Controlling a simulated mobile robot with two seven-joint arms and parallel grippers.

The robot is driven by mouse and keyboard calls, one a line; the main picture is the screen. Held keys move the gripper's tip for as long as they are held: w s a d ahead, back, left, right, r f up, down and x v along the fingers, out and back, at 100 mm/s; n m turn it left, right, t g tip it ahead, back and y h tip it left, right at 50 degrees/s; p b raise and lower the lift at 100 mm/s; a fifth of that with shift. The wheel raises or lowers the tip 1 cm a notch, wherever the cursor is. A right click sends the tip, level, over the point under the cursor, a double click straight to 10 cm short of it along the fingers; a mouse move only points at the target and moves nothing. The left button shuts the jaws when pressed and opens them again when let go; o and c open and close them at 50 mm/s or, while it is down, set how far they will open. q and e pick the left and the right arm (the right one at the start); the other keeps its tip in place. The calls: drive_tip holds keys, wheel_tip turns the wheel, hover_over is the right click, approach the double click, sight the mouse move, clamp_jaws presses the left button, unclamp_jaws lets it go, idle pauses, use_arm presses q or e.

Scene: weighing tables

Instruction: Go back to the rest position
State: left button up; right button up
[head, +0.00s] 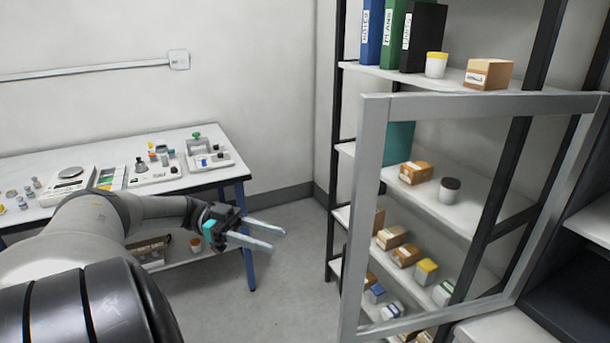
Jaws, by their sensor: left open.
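My left arm comes in from the lower left. Its gripper (265,235) is open and empty, with the two pale fingers apart, pointing right. It hangs in free space in front of the table's right end and left of the shelf. My right gripper does not show.
A white table (215,180) at the left carries a scale (68,178), trays and small jars. A tall shelf (455,215) at the right holds binders, boxes and jars. A grey-framed panel (372,210) stands before the shelf. Floor (300,255) between table and shelf is clear.

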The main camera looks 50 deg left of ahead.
use_arm(q)
drive_tip(key=w+f+n+t+y, duration=0.3)
drive_tip(key=f+n+t+y, duration=0.5)
drive_tip(key=f, duration=1.4)
drive_tip(key=s+d+f+n+g+y, duration=0.1)
drive_tip(key=s+d+f+g+y, duration=0.15)
drive_tip(key=f, duration=0.45)
drive_tip(key=s+d+f+g+y, duration=0.2)
drive_tip(key=f+g+y, duration=0.15)
drive_tip(key=f, duration=0.35)
drive_tip(key=s+d+f+g+y, duration=0.1)
drive_tip(key=s+d+f+g, duration=0.3)
drive_tip(key=s+d+f, duration=0.4)
drive_tip(key=s+d+f+n+g, duration=0.1)
drive_tip(key=s+d+f+g, duration=0.4)
drive_tip(key=s+d+f, duration=0.4)
drive_tip(key=s+d, duration=0.4)
drive_tip(key=s, duration=0.2)
drive_tip(key=shift+s+d+f+y, duration=0.15)
drive_tip(key=shift+d+f+y, duration=0.1)
drive_tip(key=shift+y, duration=0.15)
